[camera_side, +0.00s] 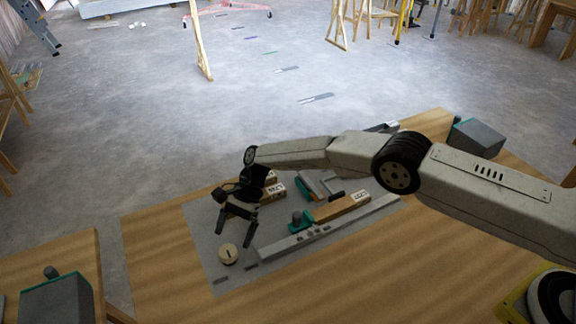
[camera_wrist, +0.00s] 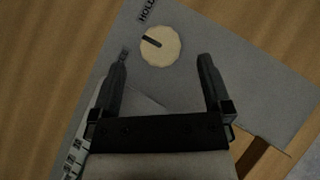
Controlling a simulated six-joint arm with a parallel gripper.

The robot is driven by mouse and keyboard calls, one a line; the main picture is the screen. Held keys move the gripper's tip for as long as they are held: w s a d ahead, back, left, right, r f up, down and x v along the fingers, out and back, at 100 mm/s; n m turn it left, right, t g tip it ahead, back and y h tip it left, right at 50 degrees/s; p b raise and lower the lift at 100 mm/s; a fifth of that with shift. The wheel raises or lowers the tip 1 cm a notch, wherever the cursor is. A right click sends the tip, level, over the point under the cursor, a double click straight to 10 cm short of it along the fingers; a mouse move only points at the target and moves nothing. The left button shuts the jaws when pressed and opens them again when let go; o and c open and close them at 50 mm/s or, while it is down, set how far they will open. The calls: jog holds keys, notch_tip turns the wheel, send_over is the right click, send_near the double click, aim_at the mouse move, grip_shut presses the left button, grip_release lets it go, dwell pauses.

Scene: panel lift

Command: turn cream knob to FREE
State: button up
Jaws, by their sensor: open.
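The cream knob (camera_side: 228,254) is a round disc with a dark pointer line, near the front left of the grey panel (camera_side: 200,235). In the wrist view the knob (camera_wrist: 160,45) lies just beyond the fingertips, between their lines, with its dark mark at the upper left. A label reading "HOLD" or similar (camera_wrist: 149,12) is partly legible beside it; I cannot read a FREE label. My gripper (camera_side: 235,238) is open and empty, pointing down above the panel close to the knob. Its two fingers also show in the wrist view (camera_wrist: 164,54), apart from the knob.
Right of the knob a long grey rail (camera_side: 325,230) runs along the panel. Behind it are wooden blocks with white labels (camera_side: 345,207) and a teal-based clamp (camera_side: 298,221). Grey boxes stand at the back right (camera_side: 478,137) and front left (camera_side: 58,300). Bare wood lies left of the panel.

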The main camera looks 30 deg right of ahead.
aim_at(232, 248)
jog(key=shift+v, duration=1.55)
jog(key=shift+s+a+f+n+t+h, duration=0.15)
jog(key=shift+s+a+n+h, duration=0.25)
jog(key=shift+n+h, duration=0.2)
jog(key=shift+s+a+n+t+h, duration=0.15)
jog(key=shift+s+a+n+h, duration=0.2)
jog(key=shift+n+h, duration=0.2)
jog(key=shift+s+a+n+t+h, duration=0.25)
jog(key=shift+n+t+h, duration=0.05)
jog(key=shift+n+h, duration=0.25)
jog(key=shift+s+a+n+t+h, duration=0.2)
jog(key=shift+n+t+h, duration=0.1)
jog(key=shift+n+h, duration=0.2)
jog(key=shift+s+a+r+n+t+h, duration=0.15)
jog(key=shift+a+r+n+t+h, duration=0.15)
jog(key=shift+n+h, duration=0.2)
jog(key=shift+s+a+r+n+t+h, duration=0.1)
jog(key=shift+a+r+n+t+h, duration=0.1)
jog(key=shift+n+t+h, duration=0.3)
jog(key=n, duration=0.1)
jog(key=a+r+n+t+h, duration=0.1)
jog(key=shift+s+a+r+n+t, duration=0.1)
jog(key=shift+a+r+n+t, duration=0.1)
jog(key=shift+n+t, duration=0.1)
jog(key=shift+f, duration=0.1)
